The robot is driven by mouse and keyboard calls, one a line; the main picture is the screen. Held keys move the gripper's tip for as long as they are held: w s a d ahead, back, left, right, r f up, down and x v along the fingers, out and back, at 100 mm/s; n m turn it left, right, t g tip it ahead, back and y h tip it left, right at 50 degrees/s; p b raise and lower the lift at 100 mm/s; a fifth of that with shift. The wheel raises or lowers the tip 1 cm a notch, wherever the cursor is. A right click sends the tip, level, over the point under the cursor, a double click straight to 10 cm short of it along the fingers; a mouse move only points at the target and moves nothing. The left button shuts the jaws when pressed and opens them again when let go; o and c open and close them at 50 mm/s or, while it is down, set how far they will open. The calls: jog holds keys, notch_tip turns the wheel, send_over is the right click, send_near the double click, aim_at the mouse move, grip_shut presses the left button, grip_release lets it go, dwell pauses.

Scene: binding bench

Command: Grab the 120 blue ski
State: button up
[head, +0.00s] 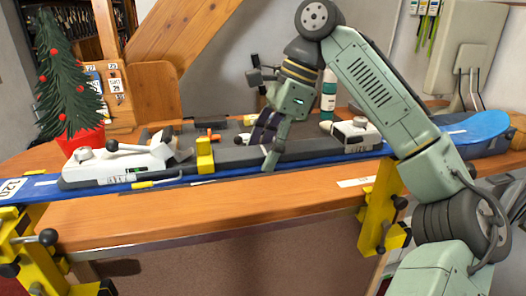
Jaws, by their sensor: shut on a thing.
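The blue ski (478,128) lies lengthwise along the bench. A white tag reading 120 shows at its left end, and its raised blue tip is at the right. White and grey binding parts sit on top of it. My gripper (265,152) points down at the middle of the ski, between the two binding parts. One finger reaches down over the ski's near edge, and the jaws are shut on the ski. The far finger's contact is hidden.
Yellow clamps (380,207) stand at the bench front, with another at the left. A small Christmas tree (66,75) in a red pot stands at the back left. A green-and-white bottle (328,95) stands behind my gripper. A screwdriver (155,184) lies near the left binding.

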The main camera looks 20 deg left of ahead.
jog(key=shift+r, duration=0.1)
grip_shut()
dwell(0.3)
jog(key=shift+r, duration=0.15)
